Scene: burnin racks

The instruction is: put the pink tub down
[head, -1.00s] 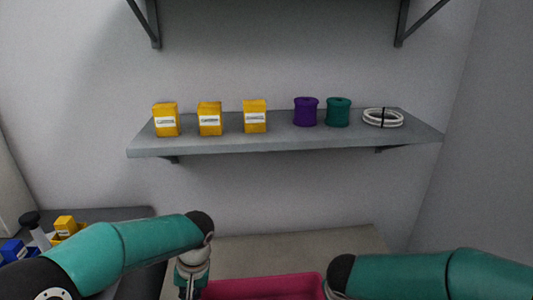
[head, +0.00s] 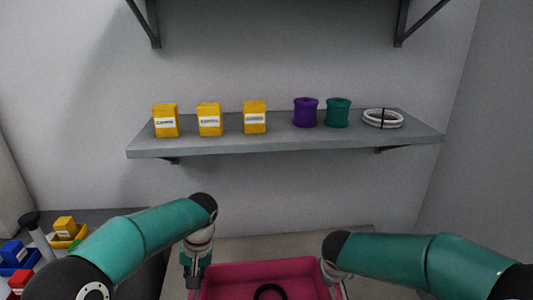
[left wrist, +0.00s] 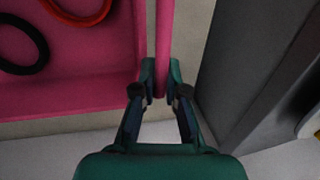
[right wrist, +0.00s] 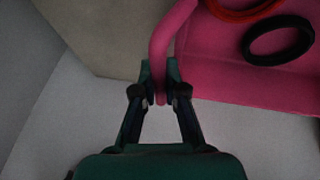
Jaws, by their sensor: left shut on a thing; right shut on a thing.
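The pink tub (head: 265,270) is at the bottom of the head view, its near part cut off by the frame. A black ring (head: 270,291) lies inside it; the wrist views also show a red ring (right wrist: 243,10) there. I cannot tell whether the tub's underside touches the surface below.
A beige surface (head: 300,243) extends behind and beneath the tub. A wall shelf (head: 290,140) above holds yellow boxes (head: 210,120), purple and green spools (head: 305,112) and a white coil (head: 382,119). At the left, a dark bench (head: 100,214) carries small coloured bins (head: 70,238).

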